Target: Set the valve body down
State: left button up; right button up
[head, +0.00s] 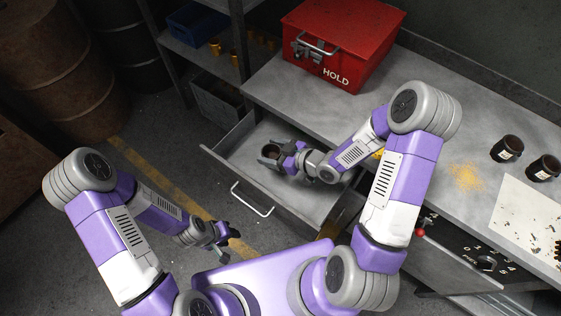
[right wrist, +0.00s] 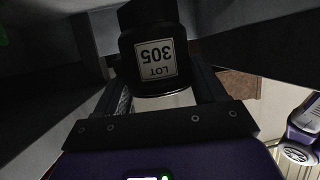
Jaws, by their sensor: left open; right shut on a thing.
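My right gripper (head: 270,155) is over the open drawer (head: 222,145) of the bench and is shut on a dark jar (head: 272,151). In the right wrist view the jar (right wrist: 155,35) sits between the fingers and bears a white label reading LOT 305, upside down in the picture. I cannot tell whether the jar touches the drawer floor. My left gripper (head: 225,243) is open and empty, low in front of the drawer. I cannot make out a clear valve body; small brass pieces (head: 214,47) stand on the shelf.
A red HOLD box (head: 340,45) stands on the bench (head: 270,85). Two dark labelled jars (head: 507,149) (head: 543,168) and a spotted white sheet (head: 525,225) are at the right. A blue bin (head: 195,22) is on the shelf. Barrels (head: 60,70) stand at the left. The drawer has free room.

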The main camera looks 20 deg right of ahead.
notch_tip(320, 180, down, 7)
jog(key=shift+w+r+b, duration=0.1)
jog(key=shift+r+b, duration=0.05)
jog(key=shift+b, duration=0.8)
jog(key=shift+r, duration=0.15)
jog(key=shift+f, duration=0.25)
jog(key=o, duration=1.4)
jog(key=shift+c, duration=0.2)
jog(key=shift+r, duration=0.1)
jog(key=shift+r, duration=0.2)
jog(key=p+v, duration=0.2)
jog(key=v, duration=0.5)
jog(key=shift+s+d, duration=0.2)
jog(key=shift+s, duration=0.05)
